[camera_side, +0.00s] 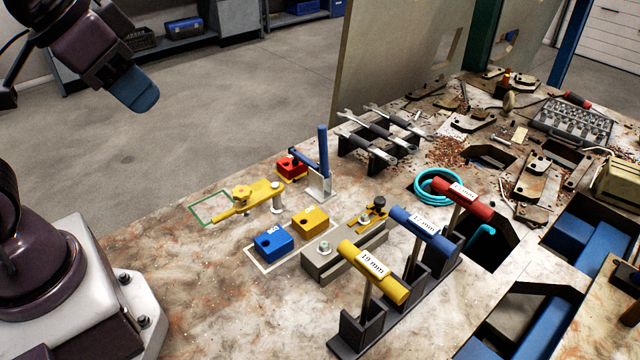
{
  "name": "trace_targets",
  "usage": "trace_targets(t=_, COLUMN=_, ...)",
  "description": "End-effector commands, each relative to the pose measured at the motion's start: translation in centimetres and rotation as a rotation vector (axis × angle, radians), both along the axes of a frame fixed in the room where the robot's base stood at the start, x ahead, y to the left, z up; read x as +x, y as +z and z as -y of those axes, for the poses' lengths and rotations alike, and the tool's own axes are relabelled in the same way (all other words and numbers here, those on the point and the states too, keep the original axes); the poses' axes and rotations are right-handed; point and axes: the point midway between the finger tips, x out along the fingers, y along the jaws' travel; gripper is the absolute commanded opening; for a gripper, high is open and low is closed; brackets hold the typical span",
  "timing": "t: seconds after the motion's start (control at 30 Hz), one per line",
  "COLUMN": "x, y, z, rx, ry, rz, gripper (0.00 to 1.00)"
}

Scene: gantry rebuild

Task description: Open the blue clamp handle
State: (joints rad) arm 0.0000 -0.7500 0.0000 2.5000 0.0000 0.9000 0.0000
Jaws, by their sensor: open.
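The blue clamp handle (323,150) stands upright on a light metal bracket (320,186) near the table's back edge. A dark blue clamp arm (303,158) reaches left from it, about level, over a red block (291,168). Whether its tip presses on the block is too small to tell. My gripper (136,92) is at the upper left, high above the floor side of the table and well apart from the clamp. It is open, with nothing seen in it; its blue end points down and right.
A yellow clamp (250,200) lies just left of the handle. Blue (273,246) and yellow (310,222) blocks sit in front. T-handled tools (375,273) stand in a rack nearer the camera. Wrenches (375,130) rest on a holder to the right. Bare tabletop lies at left.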

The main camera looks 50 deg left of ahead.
Motion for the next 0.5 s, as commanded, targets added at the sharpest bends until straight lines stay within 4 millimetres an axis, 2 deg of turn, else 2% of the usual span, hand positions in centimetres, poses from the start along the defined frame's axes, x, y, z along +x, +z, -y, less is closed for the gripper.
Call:
trace_targets(t=0.27, x=0.4, y=-0.1, z=0.1, rx=-0.021, ry=0.023, rz=-0.025, gripper=0.46)
trace_targets(t=0.37, x=1.5, y=-0.4, z=0.3, rx=-0.088, ry=0.084, rz=-0.096, gripper=0.46)
trace_targets(t=0.5, x=4.4, y=-1.4, z=0.8, rx=-0.257, ry=0.238, rz=-0.256, gripper=0.46)
